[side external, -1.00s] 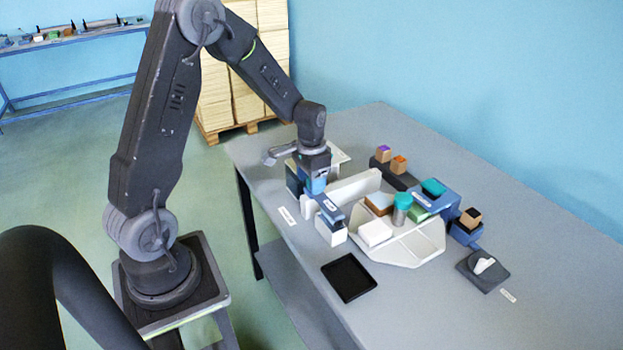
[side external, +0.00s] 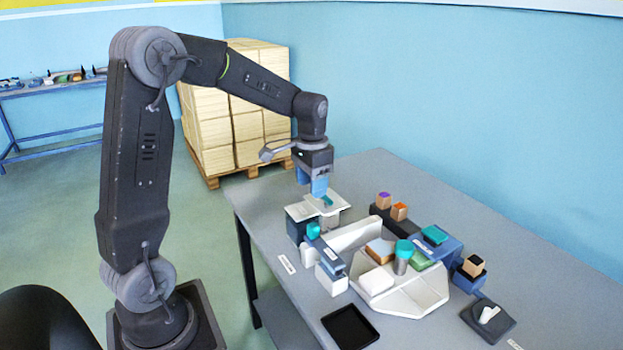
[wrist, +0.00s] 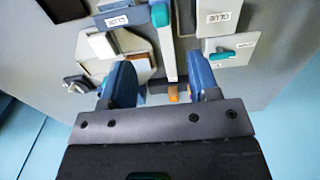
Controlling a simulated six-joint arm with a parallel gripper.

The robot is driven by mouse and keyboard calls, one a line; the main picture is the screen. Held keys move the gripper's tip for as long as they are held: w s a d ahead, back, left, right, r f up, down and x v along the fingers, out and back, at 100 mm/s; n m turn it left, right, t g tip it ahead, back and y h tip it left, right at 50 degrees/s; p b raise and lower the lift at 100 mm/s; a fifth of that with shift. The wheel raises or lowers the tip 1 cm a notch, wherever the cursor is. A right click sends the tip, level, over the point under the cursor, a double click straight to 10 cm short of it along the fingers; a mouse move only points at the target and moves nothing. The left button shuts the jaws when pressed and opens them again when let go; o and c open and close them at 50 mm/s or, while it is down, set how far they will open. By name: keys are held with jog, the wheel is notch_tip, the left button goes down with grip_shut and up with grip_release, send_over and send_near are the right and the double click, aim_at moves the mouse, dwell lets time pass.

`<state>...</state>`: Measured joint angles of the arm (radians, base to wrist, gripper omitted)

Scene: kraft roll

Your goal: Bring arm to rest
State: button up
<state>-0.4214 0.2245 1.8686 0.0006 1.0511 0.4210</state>
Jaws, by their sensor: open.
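My gripper (side external: 312,188) hangs above the far left part of the grey table, pointing down, over a white-topped holder (side external: 327,204) with a teal piece on it. In the wrist view my gripper (wrist: 160,85) shows its two blue fingers wide apart with nothing held between them. Beyond them lie a long white bar (wrist: 167,50) with a teal end and a label reading GLUE. My arm is raised clear of everything on the table.
A pale tray (side external: 425,292) holds a white block, a tan block and a teal-capped cylinder (side external: 402,257). A black tray (side external: 350,327) lies at the front. Blue holders, small blocks and a dark pad (side external: 488,320) stand to the right. Stacked cartons (side external: 232,135) stand behind.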

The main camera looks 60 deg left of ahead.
jog(key=shift+r, duration=0.5)
jog(key=s+d+r+t, duration=0.2)
jog(key=s+d+r, duration=0.1)
jog(key=s+d, duration=0.5)
jog(key=s+d+r+t, duration=0.3)
jog(key=s+d, duration=0.5)
jog(key=s, duration=0.1)
jog(key=shift+d+r+t, duration=0.2)
jog(key=shift+t, duration=0.1)
jog(key=shift+s, duration=0.1)
